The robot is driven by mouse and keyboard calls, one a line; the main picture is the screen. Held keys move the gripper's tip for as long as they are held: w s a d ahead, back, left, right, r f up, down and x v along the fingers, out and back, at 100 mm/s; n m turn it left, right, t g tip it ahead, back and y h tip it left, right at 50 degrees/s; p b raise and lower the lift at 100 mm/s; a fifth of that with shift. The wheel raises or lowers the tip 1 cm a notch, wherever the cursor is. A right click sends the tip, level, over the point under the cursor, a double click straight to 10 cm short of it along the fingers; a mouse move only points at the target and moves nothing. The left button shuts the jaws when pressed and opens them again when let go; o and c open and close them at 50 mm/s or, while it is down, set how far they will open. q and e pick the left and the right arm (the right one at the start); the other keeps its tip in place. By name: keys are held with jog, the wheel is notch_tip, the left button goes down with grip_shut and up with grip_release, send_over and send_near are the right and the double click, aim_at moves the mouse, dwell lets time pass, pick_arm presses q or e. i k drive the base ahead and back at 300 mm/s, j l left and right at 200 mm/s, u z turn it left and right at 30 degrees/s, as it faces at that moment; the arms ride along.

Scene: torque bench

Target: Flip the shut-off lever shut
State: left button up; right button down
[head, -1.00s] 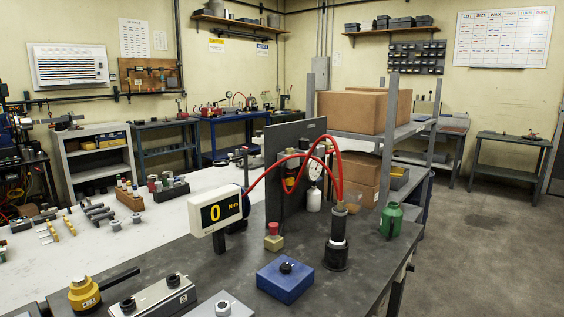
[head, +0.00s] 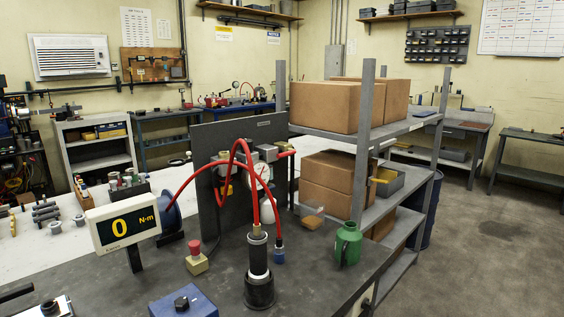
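The upright grey panel (head: 212,185) stands on the dark bench top and carries the air fittings. A short red handle (head: 286,154) sticks out to the right at the top of these fittings; it looks like the shut-off lever and lies roughly level. A round white gauge (head: 260,172) sits just below and left of it. Red hoses (head: 190,179) loop in front and partly cover the fittings. Neither of my grippers is in view.
A black upright tool (head: 258,272) stands in front of the panel. A green bottle (head: 347,243), a red push button (head: 195,250), a blue box (head: 183,303) and a torque display (head: 121,222) stand around it. A shelf with cardboard boxes (head: 323,106) rises behind on the right.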

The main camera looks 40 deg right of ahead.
aim_at(290, 150)
jog(key=k+l, duration=0.1)
jog(key=l, duration=1.15)
jog(key=k+u, duration=0.05)
